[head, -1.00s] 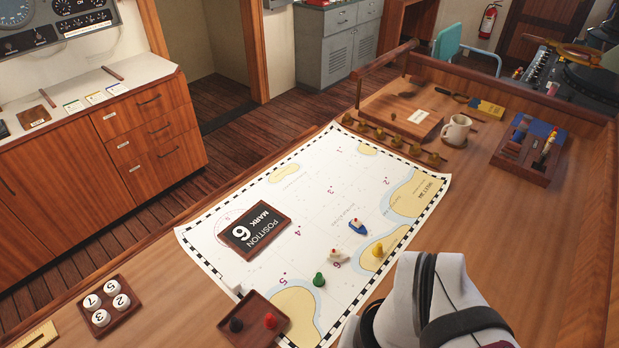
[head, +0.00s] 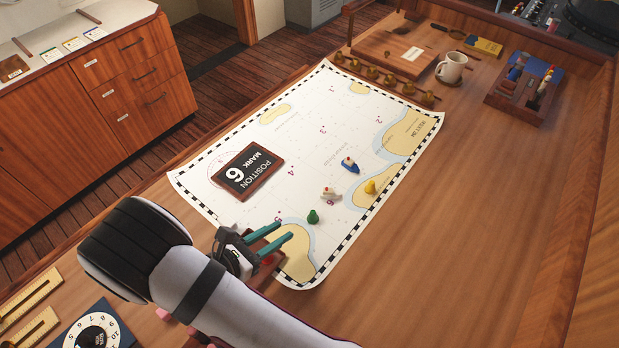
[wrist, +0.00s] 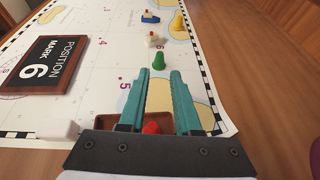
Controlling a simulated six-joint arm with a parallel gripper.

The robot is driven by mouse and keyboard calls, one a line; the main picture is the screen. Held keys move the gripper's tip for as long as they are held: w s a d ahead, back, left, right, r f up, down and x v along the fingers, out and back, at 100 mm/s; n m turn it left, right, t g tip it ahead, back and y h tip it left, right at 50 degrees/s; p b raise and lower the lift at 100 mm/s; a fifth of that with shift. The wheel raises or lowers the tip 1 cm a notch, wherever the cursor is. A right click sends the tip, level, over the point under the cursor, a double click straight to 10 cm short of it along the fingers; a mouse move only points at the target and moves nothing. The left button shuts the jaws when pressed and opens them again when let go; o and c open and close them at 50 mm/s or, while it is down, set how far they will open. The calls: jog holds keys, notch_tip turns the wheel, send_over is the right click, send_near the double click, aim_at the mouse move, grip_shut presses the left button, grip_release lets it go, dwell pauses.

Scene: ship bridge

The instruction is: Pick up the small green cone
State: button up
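The small green cone (head: 313,216) stands upright on the white chart (head: 330,120), beside a tan island patch. It also shows in the wrist view (wrist: 158,60), just beyond my fingertips and roughly between their lines. My gripper (head: 286,229) has teal fingers, spread apart with nothing between the tips. In the head view the fingertips are a short way left of and below the cone, not touching it. In the wrist view my gripper (wrist: 161,72) is over the small wooden tray (wrist: 120,120), where a red piece (wrist: 151,128) shows between the finger bases.
A white boat (head: 330,193), a blue boat (head: 350,165) and a yellow cone (head: 370,187) stand near the green cone. A "Position Mark 6" plaque (head: 247,172) lies left on the chart. A mug (head: 452,68) is at the back. The desk right of the chart is clear.

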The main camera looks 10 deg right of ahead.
aim_at(321, 212)
jog(key=x, duration=1.5)
jog(key=shift+d+f, duration=0.2)
grip_shut()
